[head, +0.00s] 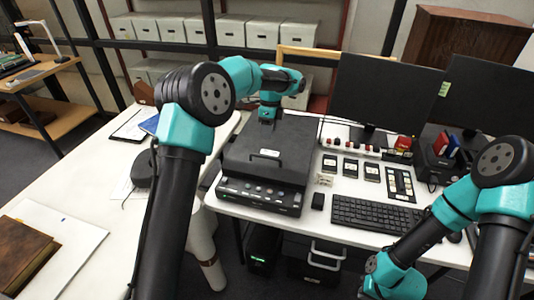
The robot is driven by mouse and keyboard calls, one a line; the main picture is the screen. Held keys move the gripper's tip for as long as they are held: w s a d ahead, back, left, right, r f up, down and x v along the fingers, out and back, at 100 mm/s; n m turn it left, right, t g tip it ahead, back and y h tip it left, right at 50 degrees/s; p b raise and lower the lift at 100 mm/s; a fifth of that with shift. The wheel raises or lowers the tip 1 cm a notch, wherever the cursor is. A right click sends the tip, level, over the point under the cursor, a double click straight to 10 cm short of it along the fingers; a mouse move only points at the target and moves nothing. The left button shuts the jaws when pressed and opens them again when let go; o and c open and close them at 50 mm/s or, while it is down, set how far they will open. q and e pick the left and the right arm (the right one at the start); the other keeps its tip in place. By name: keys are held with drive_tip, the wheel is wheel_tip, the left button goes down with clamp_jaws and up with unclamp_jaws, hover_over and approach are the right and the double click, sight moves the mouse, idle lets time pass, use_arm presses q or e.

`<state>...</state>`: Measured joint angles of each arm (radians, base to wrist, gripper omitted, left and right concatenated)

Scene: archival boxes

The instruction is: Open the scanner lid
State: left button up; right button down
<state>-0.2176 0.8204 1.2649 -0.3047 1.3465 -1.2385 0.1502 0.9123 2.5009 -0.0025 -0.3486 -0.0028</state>
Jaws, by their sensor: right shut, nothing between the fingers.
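The scanner (262,197) is a dark grey box on the white desk, with a row of small buttons along its front. My left gripper (268,119) is small and dark against the lid there. Its fingers do not show clearly, nor whether they touch the lid. My right arm bends down at the lower right; its wrist shows at the bottom edge, but its fingers are not visible.
Right of the scanner are a keyboard (372,213), small dark cards (350,168) and two monitors (383,98). A white table (80,190) at left holds a brown book (22,252). Shelves of pale boxes (248,35) stand behind. My left arm crosses the gap between tables.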

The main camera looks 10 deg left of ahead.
use_arm(q)
hover_over(267, 153)
drive_tip(key=s+d, duration=0.1)
drive_tip(key=s, duration=0.5)
drive_tip(key=f, duration=0.9)
drive_tip(key=shift+w+d+f, duration=0.2)
drive_tip(key=shift+w+f, duration=0.05)
drive_tip(key=shift+f, duration=0.1)
drive_tip(key=shift+c, duration=0.2)
clamp_jaws()
